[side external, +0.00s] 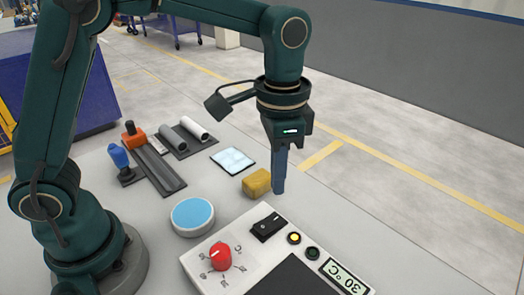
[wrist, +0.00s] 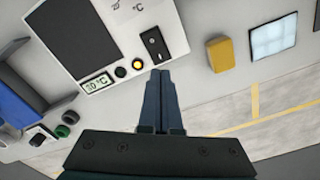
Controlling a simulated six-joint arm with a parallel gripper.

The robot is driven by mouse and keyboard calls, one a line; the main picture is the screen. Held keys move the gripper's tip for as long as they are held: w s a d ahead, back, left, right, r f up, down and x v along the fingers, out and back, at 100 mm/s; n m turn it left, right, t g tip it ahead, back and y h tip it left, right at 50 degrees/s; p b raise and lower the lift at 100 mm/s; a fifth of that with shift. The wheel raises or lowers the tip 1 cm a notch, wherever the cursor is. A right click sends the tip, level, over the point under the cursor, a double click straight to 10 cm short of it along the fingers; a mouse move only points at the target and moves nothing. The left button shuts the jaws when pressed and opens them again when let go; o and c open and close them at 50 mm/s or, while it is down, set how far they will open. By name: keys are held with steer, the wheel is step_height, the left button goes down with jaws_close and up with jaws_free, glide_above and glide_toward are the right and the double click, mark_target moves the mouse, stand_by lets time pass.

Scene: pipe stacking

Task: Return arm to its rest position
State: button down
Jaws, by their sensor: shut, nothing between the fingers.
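My gripper (side external: 279,188) points straight down over the table (side external: 150,225), beside the yellow block and behind the control panel. Its fingers are together with nothing between them. In the wrist view my gripper (wrist: 160,75) shows the two fingers side by side, in front of the edge of the panel. The pipes (side external: 174,141) lie side by side on a dark holder at the back of the table, well away from my gripper.
A control panel (side external: 195,262) with a red knob (side external: 220,256) stands at the front. A yellow block (side external: 257,183), a blue disc (side external: 193,215), a light square pad (side external: 232,160), a dark rail (side external: 160,170) and a blue-handled piece (side external: 119,156) are nearby.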

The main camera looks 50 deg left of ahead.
steer(key=s+a+r+n+t, duration=0.3)
steer(key=s+a+r+t, duration=0.15)
steer(key=a+r, duration=0.3)
steer(key=s+a+f+n+t, duration=0.1)
steer(key=s+a+f+n, duration=0.1)
steer(key=s, duration=0.5)
steer(key=shift+s+f+n, duration=0.15)
steer(key=shift+f+n, duration=0.35)
steer(key=shift+f, duration=0.45)
